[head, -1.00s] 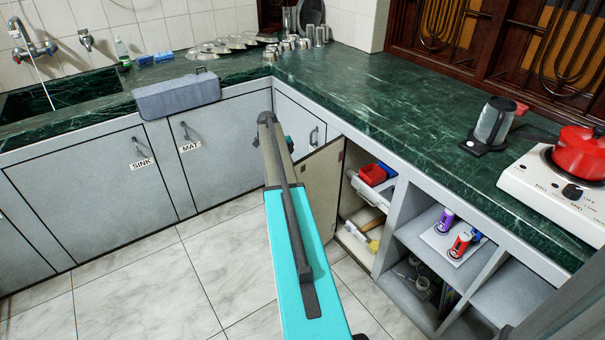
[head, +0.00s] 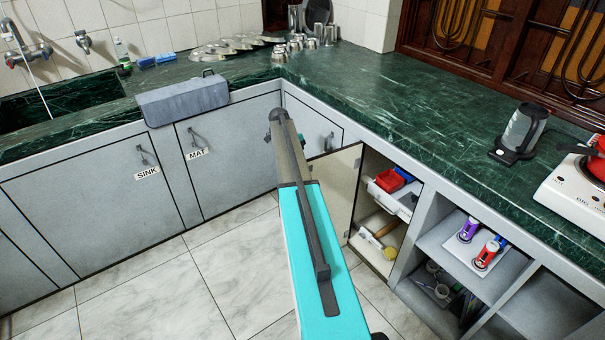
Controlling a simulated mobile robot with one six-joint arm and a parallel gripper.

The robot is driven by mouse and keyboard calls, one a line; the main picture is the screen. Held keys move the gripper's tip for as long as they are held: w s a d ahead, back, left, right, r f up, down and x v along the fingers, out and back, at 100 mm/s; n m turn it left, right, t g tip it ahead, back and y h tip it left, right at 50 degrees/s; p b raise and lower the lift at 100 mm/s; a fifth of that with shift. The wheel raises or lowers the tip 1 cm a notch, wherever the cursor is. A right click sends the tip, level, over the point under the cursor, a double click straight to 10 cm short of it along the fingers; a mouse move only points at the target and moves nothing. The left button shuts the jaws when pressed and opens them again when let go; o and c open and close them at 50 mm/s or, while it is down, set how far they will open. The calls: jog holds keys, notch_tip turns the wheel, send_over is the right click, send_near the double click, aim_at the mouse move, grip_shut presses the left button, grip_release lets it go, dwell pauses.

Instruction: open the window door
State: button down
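No door in view carries a readable window label. A cabinet door (head: 341,185) under the counter's right run stands ajar, partly hidden behind my arm. Dark wood-framed window panels (head: 500,45) are on the wall at top right. My gripper (head: 271,132) is at the far end of my turquoise arm, in front of the corner cabinets. It is mostly hidden by my arm, so its fingers and any contact cannot be made out.
Closed doors labelled SINK (head: 147,172) and MAT (head: 196,153) are at left. The ajar cabinet holds a red box (head: 389,180); open shelves with cans (head: 487,254) are right of it. A kettle (head: 520,133) and stove (head: 575,195) stand on the green counter. The tiled floor at left is clear.

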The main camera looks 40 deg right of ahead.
jog(key=shift+s+d, duration=0.1)
jog(key=shift+d, duration=0.15)
jog(key=c, duration=1.9)
grip_release()
jog(key=shift+o, duration=0.2)
jog(key=shift+a, duration=0.1)
jog(key=shift+r, duration=0.1)
jog(key=shift+w+a+r, duration=0.1)
jog(key=shift+w+r, duration=0.15)
jog(key=v, duration=1.3)
